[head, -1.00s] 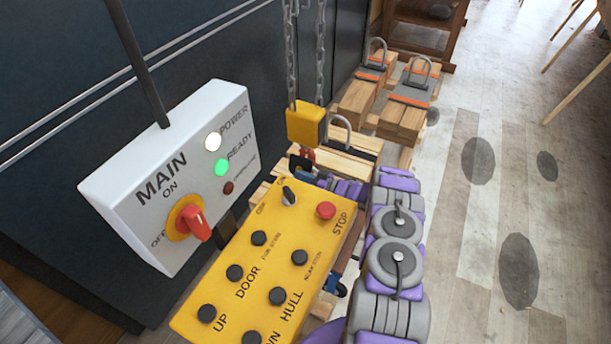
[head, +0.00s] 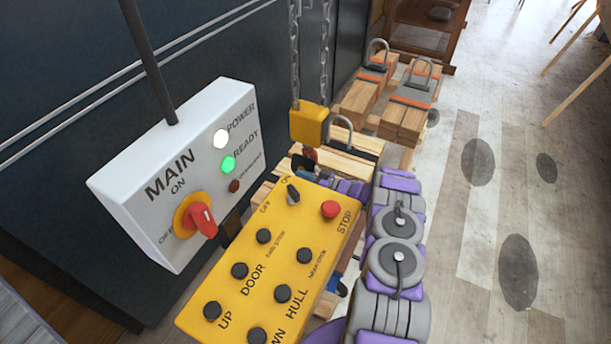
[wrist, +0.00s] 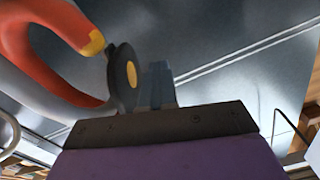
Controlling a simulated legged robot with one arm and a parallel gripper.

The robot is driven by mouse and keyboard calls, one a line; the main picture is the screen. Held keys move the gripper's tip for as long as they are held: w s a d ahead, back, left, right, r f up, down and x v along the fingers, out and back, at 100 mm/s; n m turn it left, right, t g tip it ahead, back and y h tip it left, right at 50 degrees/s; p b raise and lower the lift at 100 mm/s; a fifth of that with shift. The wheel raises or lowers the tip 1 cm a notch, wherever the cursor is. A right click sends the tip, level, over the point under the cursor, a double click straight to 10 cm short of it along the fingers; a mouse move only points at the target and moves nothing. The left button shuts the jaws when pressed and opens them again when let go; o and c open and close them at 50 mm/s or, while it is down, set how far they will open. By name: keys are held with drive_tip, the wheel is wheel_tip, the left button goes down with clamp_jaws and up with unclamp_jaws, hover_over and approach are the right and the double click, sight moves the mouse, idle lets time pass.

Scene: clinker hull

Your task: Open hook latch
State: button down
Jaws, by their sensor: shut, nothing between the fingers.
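The red-orange crane hook (wrist: 45,25) curves through the upper left of the wrist view and has a yellow tip. Beside its tip stands a dark rounded piece with a yellow oval (wrist: 123,80), which looks like part of the hook latch. My gripper (wrist: 160,72) shows as slim blue-grey fingers, shut and empty, just right of that piece; whether they touch cannot be told. In the head view the hook (head: 310,154) hangs small under a yellow block (head: 309,122) on chains. My gripper is beside it there, mostly hidden behind the yellow control box.
A yellow control box (head: 322,235) with buttons stands in front of my gripper. A white MAIN switch box (head: 180,170) is at the left, before a dark wall. Timber bundles with metal loops (head: 405,105) lie behind. The plank floor (head: 490,200) at right is clear.

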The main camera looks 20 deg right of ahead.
drive_tip(key=c, duration=1.2)
unclamp_jaws()
drive_tip(key=shift+s+d, duration=0.1)
drive_tip(key=shift+d, duration=0.55)
drive_tip(key=shift+a, duration=0.35)
drive_tip(key=shift+d, duration=0.2)
